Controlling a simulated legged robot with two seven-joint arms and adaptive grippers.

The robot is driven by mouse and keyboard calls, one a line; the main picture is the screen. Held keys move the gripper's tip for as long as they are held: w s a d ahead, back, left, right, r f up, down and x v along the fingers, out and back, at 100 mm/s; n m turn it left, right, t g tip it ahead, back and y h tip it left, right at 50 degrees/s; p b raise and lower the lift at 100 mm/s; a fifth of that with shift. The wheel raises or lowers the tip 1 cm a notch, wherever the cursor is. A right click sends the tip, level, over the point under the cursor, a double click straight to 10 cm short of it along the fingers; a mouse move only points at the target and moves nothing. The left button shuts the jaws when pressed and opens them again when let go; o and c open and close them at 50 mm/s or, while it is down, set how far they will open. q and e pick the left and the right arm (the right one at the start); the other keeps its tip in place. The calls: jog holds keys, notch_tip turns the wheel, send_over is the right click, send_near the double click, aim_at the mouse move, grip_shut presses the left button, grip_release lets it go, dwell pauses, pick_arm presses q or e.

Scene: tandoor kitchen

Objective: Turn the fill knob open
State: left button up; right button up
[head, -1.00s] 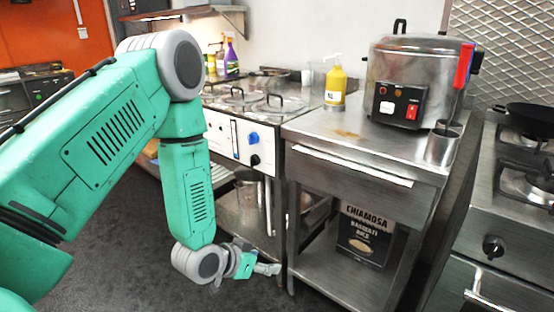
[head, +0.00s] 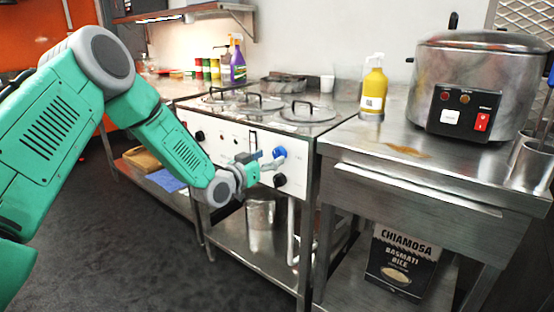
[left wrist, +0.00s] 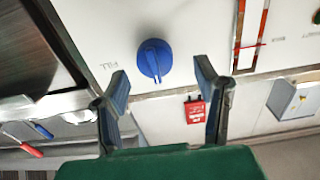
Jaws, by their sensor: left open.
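The fill knob (left wrist: 154,59) is a round blue knob on a white panel, with the word FILL beside it in the left wrist view. In the head view the blue knob (head: 279,152) is on the right part of the appliance's white front panel. My left gripper (left wrist: 163,82) is open, its two fingers on either side of the knob in the picture; I see no contact with it. In the head view the left gripper (head: 262,164) is just in front of the panel, close to the knob. My right gripper is not in view.
A black knob (head: 279,180) sits below the blue one. A steel table (head: 430,170) stands to the right with a large cooker (head: 475,85) and a yellow bottle (head: 373,88). A red tag (left wrist: 195,110) hangs near the knob. The floor (head: 130,250) in front is clear.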

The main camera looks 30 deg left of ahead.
aim_at(275, 155)
pick_arm(q)
jog(key=shift+w+a+f, duration=0.15)
jog(key=shift+w+a, duration=0.2)
jog(key=shift+w, duration=0.25)
jog(key=shift+w+a+f, duration=0.15)
jog(key=shift+w+a, duration=0.15)
jog(key=shift+w, duration=0.25)
jog(key=d, duration=0.1)
jog(key=w+d+r, duration=0.1)
jog(key=shift+d, duration=0.35)
jog(key=shift+d+r, duration=0.15)
jog(key=shift+d, duration=0.25)
jog(key=shift+a, duration=0.2)
jog(key=c, duration=0.7)
jog(key=shift+s+a+f, duration=0.1)
jog(key=shift+a+f, duration=0.15)
jog(key=shift+a, duration=0.2)
jog(key=c, duration=0.3)
jog(key=shift+s+a+f, duration=0.1)
jog(key=shift+a+f, duration=0.05)
jog(key=shift+a, duration=0.3)
jog(key=shift+c, duration=0.6)
jog(key=shift+d, duration=0.45)
